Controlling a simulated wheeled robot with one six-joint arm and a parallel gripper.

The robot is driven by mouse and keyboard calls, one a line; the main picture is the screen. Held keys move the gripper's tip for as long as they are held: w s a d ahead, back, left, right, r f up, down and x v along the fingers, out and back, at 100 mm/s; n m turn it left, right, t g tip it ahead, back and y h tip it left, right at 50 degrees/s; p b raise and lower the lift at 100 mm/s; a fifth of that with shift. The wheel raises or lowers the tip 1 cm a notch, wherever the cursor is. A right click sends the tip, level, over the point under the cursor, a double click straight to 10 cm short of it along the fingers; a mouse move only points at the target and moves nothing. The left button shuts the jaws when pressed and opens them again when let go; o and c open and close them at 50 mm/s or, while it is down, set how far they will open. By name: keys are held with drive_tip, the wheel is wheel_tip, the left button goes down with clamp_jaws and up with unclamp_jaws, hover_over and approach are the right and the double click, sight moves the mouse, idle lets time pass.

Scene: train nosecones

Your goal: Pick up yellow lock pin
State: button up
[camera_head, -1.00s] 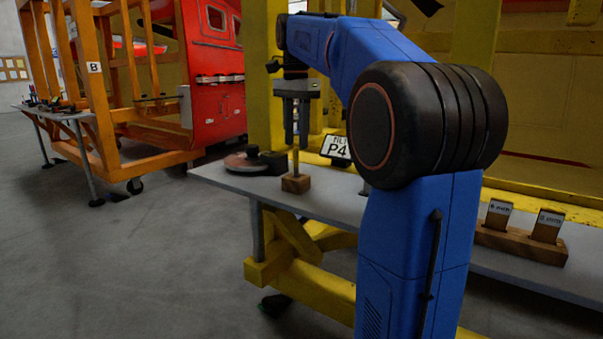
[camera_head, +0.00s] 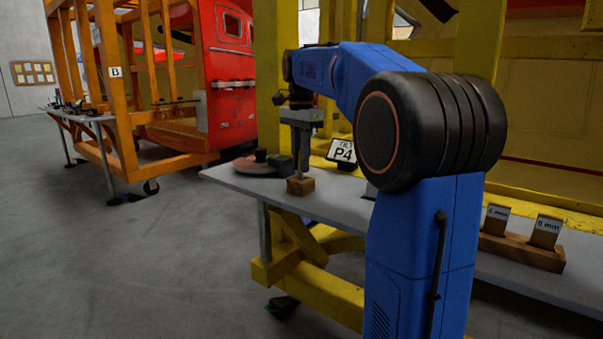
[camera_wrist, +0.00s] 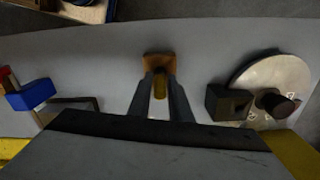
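The yellow lock pin (camera_wrist: 160,85) stands upright in a small wooden block (camera_head: 300,186) near the left end of the grey table. The block also shows beyond the fingertips in the wrist view (camera_wrist: 158,60). My gripper (camera_head: 302,172) points straight down over the block, its fingertips low on either side of the pin. In the wrist view my gripper (camera_wrist: 160,78) is open with its two dark fingers around the pin. The gap at the tips is narrow, and contact with the pin cannot be made out. The fingers hide most of the pin in the head view.
A round metal disc (camera_head: 246,166) with a dark block (camera_wrist: 228,101) lies close beside the pin. A P4 sign (camera_head: 342,152) stands behind. A wooden holder with gauge blocks (camera_head: 522,246) is farther right. The yellow frame rises behind the grey table (camera_head: 345,208).

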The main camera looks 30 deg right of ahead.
clamp_jaws()
drive_tip(key=shift+r, duration=0.1)
